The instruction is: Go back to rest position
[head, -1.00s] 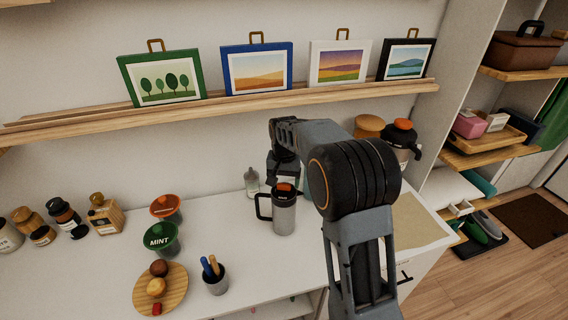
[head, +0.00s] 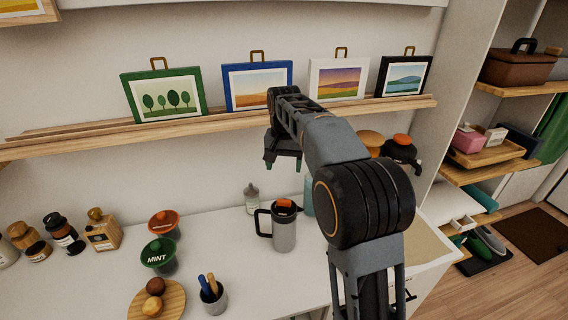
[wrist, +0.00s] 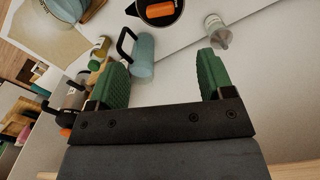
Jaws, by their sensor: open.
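My gripper (head: 284,163) hangs in the air above the white counter, just below the front of the picture ledge. Its two green fingers are apart with nothing between them, as the wrist view (wrist: 165,78) shows. A grey travel mug (head: 284,228) with an orange-topped lid and a black handle stands upright on the counter below, apart from the gripper. A small clear bottle (head: 252,200) stands behind it to the left. A light blue handled container (wrist: 143,55) shows beyond the fingers in the wrist view. My arm hides part of the counter to the right.
The wooden ledge (head: 100,139) carries several framed pictures close to my gripper. Mint (head: 158,256) and orange-topped (head: 164,224) containers, a wooden plate (head: 173,297) and a cup of utensils (head: 214,298) stand on the counter's left side. Shelves (head: 485,172) stand at the right.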

